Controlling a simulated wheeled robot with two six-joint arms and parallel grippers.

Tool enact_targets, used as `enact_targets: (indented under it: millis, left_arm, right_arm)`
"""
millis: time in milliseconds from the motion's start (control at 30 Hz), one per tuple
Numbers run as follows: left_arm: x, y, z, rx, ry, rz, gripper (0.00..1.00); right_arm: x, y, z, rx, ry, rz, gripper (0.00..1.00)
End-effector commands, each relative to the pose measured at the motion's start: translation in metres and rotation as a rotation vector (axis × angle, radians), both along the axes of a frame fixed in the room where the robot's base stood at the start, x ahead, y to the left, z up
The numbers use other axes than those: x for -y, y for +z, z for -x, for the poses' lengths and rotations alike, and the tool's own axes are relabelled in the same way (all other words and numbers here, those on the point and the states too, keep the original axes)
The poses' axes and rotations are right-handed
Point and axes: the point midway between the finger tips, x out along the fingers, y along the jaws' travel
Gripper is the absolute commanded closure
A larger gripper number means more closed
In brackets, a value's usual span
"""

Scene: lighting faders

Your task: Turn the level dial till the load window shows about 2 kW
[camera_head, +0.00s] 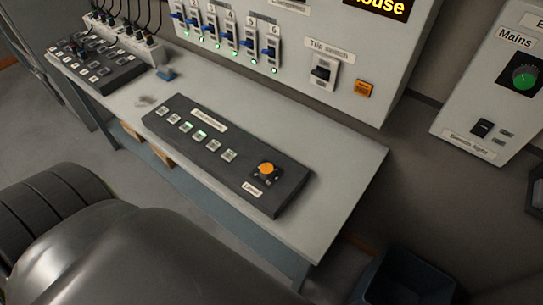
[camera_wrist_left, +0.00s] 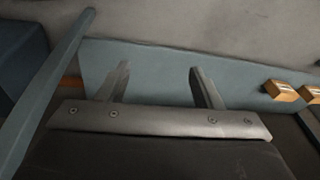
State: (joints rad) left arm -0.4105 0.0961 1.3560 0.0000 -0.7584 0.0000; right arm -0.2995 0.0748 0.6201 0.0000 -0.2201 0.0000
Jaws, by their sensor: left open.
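The level dial is an orange knob (camera_head: 267,169) at the right end of a dark console (camera_head: 283,195) on the grey table, with a small label (camera_head: 252,189) beside it. The console has a row of pale buttons, one lit green (camera_head: 195,126). No load window with a readable kW figure shows. My left gripper (camera_wrist_left: 161,78) is in the left wrist view, its two fingers apart with nothing between them. It faces a blue-grey panel (camera_wrist_left: 155,62). No gripper shows in the head view, and my right gripper is not seen.
The table (camera_head: 345,185) has free room right of the console. Behind stands a panel with several blue faders (camera_head: 250,42), a trip switch (camera_head: 320,73) and an orange button (camera_head: 363,88). A mixer (camera_head: 100,75) stands back left. A bin (camera_head: 405,280) is at lower right.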

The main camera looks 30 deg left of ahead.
Motion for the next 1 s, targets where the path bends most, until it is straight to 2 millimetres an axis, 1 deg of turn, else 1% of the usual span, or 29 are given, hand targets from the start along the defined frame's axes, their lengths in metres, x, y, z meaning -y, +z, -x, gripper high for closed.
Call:
enact_targets:
  millis: [33, 67, 100, 167, 200, 267, 300, 367, 400, 467, 500, 567, 600, 667, 700, 800, 900, 1000]
  left_arm:
    - [-0.001, 0.025, -0.009, 0.014, -0.001, -0.004, 0.40]
    - [-0.001, 0.037, -0.014, 0.020, 0.000, -0.005, 0.40]
    - [-0.001, 0.055, -0.021, 0.028, -0.001, -0.007, 0.40]
    - [-0.001, 0.080, -0.029, 0.038, -0.001, -0.010, 0.40]
    - [-0.001, 0.098, -0.034, 0.044, 0.000, -0.012, 0.40]
    - [0.000, 0.126, -0.041, 0.056, 0.000, -0.013, 0.40]
    - [0.001, 0.145, -0.045, 0.065, 0.001, -0.015, 0.40]
    - [0.002, 0.175, -0.052, 0.078, 0.002, -0.015, 0.40]
    - [0.003, 0.195, -0.056, 0.086, 0.003, -0.014, 0.40]
    - [0.005, 0.226, -0.062, 0.101, 0.002, -0.011, 0.40]
    - [0.007, 0.248, -0.068, 0.113, 0.002, -0.007, 0.40]
    - [0.011, 0.283, -0.077, 0.133, 0.002, 0.003, 0.40]
    - [0.014, 0.308, -0.086, 0.151, -0.002, 0.013, 0.40]
    - [0.019, 0.344, -0.102, 0.174, -0.009, 0.033, 0.40]
    - [0.023, 0.363, -0.114, 0.185, -0.014, 0.047, 0.40]
    - [0.029, 0.394, -0.140, 0.197, -0.023, 0.073, 0.40]
    - [0.031, 0.417, -0.160, 0.201, -0.028, 0.087, 0.40]
    - [0.033, 0.433, -0.174, 0.202, -0.030, 0.093, 0.40]
  right_arm:
    - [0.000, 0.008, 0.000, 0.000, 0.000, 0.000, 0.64]
    - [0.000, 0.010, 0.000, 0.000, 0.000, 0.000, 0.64]
    - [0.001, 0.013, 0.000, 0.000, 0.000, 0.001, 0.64]
    - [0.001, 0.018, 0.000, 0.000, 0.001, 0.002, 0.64]
    - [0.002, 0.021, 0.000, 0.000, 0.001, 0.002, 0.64]
    - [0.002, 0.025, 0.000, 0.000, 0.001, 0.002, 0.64]
    - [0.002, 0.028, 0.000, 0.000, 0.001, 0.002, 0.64]
    - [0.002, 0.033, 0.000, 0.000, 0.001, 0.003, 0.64]
    - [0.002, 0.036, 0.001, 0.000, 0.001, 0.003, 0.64]
    - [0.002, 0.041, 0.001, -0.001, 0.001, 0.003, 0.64]
    - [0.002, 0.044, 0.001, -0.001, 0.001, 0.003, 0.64]
    - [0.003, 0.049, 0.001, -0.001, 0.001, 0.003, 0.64]
    - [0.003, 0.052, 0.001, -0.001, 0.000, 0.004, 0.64]
    - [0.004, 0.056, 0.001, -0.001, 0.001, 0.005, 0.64]
    - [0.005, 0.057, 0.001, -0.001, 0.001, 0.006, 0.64]
    - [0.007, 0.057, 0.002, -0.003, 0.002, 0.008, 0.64]
    - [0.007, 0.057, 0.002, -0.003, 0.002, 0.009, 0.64]
    - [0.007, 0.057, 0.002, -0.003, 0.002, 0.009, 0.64]
